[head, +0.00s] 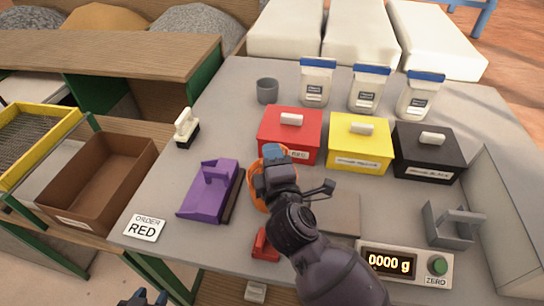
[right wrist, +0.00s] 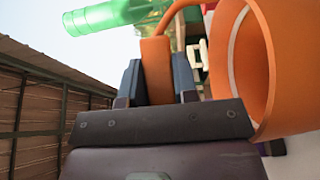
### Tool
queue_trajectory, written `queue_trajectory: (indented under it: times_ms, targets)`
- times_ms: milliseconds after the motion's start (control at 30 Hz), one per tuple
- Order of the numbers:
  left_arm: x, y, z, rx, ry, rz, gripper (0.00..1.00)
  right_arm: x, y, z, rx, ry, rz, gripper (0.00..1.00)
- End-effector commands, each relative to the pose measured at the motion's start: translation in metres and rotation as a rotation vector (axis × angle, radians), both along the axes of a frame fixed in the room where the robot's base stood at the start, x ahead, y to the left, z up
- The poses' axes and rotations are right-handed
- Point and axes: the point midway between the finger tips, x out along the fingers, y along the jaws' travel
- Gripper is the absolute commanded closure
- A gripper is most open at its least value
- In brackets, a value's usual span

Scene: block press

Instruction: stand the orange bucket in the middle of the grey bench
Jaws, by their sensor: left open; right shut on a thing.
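The orange bucket (head: 256,192) shows in the head view mostly behind my right gripper (head: 274,165), over the grey bench (head: 232,100). In the right wrist view the bucket (right wrist: 272,60) is at the right, its round mouth and inside wall in sight. My right gripper (right wrist: 158,85) is shut on an orange grip part of the bucket, between its two dark blue fingers. I cannot tell whether the bucket's base touches the bench. My left gripper (head: 146,298) is open at the bottom edge of the head view, partly cut off, apart from the bucket.
A brown-grey plate (head: 343,212), a scale (head: 400,262) and a red object (head: 262,246) are near. A green bottle-like thing (right wrist: 110,15) shows in the wrist view.

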Motion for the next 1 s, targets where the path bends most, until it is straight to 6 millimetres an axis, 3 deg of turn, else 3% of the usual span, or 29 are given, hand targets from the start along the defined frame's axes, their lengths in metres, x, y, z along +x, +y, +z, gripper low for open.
queue_trajectory:
  times_ms: [100, 133, 300, 700, 1000]
  targets:
    - [-0.001, 0.000, -0.005, 0.000, 0.006, 0.000, 0.57, 0.000, 0.000, -0.005, 0.002, 0.001, 0.000, 1.00]
    - [0.000, 0.000, -0.005, 0.000, 0.005, 0.000, 0.57, 0.000, 0.000, -0.005, 0.001, 0.002, 0.000, 0.71]
    - [0.000, 0.000, -0.004, 0.000, 0.004, 0.000, 0.57, 0.000, 0.000, -0.003, 0.000, 0.000, 0.000, 0.47]
    - [0.000, -0.001, 0.000, -0.004, 0.000, 0.004, 0.57, -0.002, 0.000, 0.002, 0.000, -0.001, 0.000, 0.47]
    - [-0.007, 0.000, -0.006, -0.004, 0.016, 0.007, 0.57, -0.044, -0.009, -0.001, 0.002, 0.004, 0.000, 0.47]
